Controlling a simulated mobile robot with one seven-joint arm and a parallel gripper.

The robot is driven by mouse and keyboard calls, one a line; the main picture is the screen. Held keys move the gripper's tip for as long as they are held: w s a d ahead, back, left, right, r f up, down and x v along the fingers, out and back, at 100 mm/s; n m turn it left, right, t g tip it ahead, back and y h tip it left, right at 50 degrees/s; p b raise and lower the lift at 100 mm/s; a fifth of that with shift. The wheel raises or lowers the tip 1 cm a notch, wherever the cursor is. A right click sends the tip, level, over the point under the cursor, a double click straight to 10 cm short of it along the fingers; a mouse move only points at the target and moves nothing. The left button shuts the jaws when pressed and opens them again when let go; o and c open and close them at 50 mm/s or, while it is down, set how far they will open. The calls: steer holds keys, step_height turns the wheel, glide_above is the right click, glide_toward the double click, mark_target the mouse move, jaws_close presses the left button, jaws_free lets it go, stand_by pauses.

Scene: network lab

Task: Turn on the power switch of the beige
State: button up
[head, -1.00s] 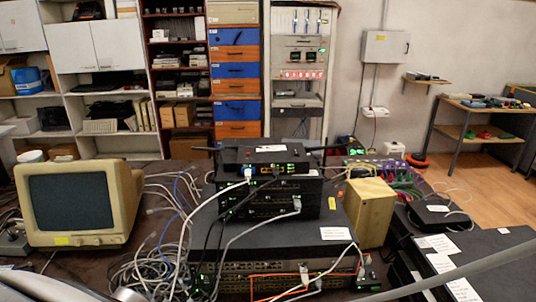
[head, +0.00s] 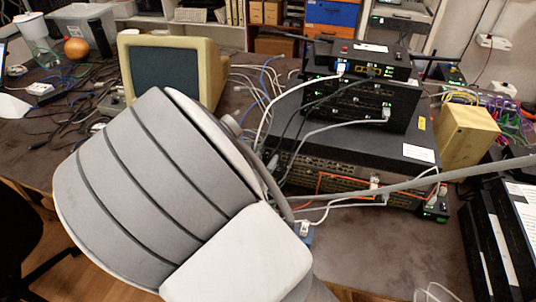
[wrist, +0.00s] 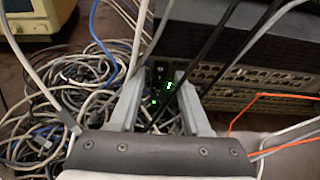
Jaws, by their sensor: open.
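A beige CRT monitor (head: 212,78) stands on the dark table at the upper left in the head view, its screen dark. A corner of it shows at the top left of the wrist view (wrist: 52,20). No power switch can be made out on it. A plain beige box (head: 468,137) stands right of the stacked network devices. My gripper (wrist: 160,90) is open and empty in the wrist view, with both fingers apart. Between and beyond the fingers is a small black module (wrist: 160,74) with green lights, beside the lowest rack unit. My arm hides the gripper in the head view.
Stacked black network devices (head: 345,100) sit on a wide rack unit (head: 300,145) with cables at its front. Tangled cables (wrist: 75,95) lie left of the gripper. A grey cable (head: 450,180) crosses at right. Bare tabletop (head: 400,250) shows at the front right.

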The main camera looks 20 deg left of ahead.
jaws_close()
steer(key=shift+f, duration=0.15)
steer(key=shift+f+t+b, duration=0.35)
steer(key=shift+t+b, duration=0.15)
steer(key=shift+b, duration=0.75)
steer(key=shift+f+t+b, duration=0.15)
steer(key=shift+t+b, duration=0.45)
steer(key=shift+b, duration=0.4)
steer(key=shift+s+t+b, duration=0.1)
steer(key=shift+t+b, duration=0.3)
steer(key=shift+b, duration=0.15)
steer(key=shift+r, duration=0.25)
jaws_free()
